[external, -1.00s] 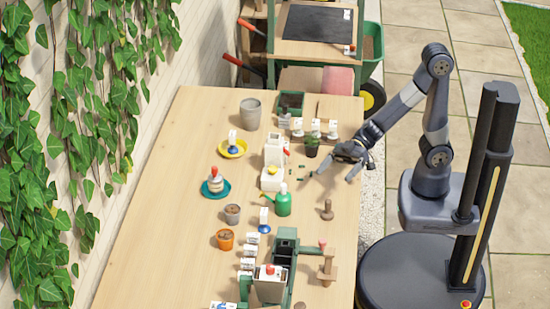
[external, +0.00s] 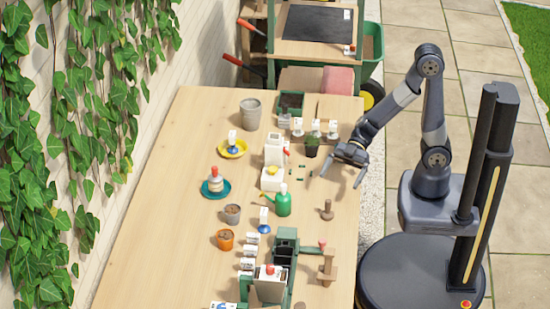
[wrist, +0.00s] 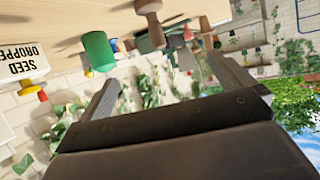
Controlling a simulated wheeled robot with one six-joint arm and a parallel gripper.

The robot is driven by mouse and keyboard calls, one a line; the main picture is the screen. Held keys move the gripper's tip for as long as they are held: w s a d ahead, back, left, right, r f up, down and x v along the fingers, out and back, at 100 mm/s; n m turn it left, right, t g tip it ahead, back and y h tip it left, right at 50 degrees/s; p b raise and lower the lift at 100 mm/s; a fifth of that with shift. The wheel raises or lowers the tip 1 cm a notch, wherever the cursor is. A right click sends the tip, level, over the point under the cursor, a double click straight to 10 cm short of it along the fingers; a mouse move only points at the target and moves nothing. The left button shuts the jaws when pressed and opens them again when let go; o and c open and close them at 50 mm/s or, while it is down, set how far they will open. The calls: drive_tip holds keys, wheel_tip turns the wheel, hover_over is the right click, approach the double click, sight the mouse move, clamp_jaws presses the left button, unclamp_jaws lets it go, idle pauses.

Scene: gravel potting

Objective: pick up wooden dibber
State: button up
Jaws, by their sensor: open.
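A brown wooden tool (external: 327,210) with a knobbed top and wider foot stands upright on the table near its right edge. It looks like the dibber, but I cannot tell for sure. It also shows in the wrist view (wrist: 149,22) at the top, beyond my fingertips. My gripper (external: 344,173) is open and empty above the table's right edge, farther back than the wooden tool and apart from it. In the wrist view my gripper (wrist: 167,80) has its two fingers spread wide with nothing between them.
A green spray bottle (external: 283,202) stands left of the wooden tool. A green machine (external: 285,245) and a wooden stand (external: 328,268) are nearer the front.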

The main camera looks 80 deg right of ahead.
drive_tip(key=shift+c, duration=0.6)
drive_tip(key=c, duration=1.1)
drive_tip(key=n+g+y+p, duration=0.1)
drive_tip(key=n+g+p, duration=0.35)
drive_tip(key=p, duration=0.35)
approach(328, 264)
drive_tip(key=shift+p+x, duration=0.4)
drive_tip(key=shift+x, duration=4.95)
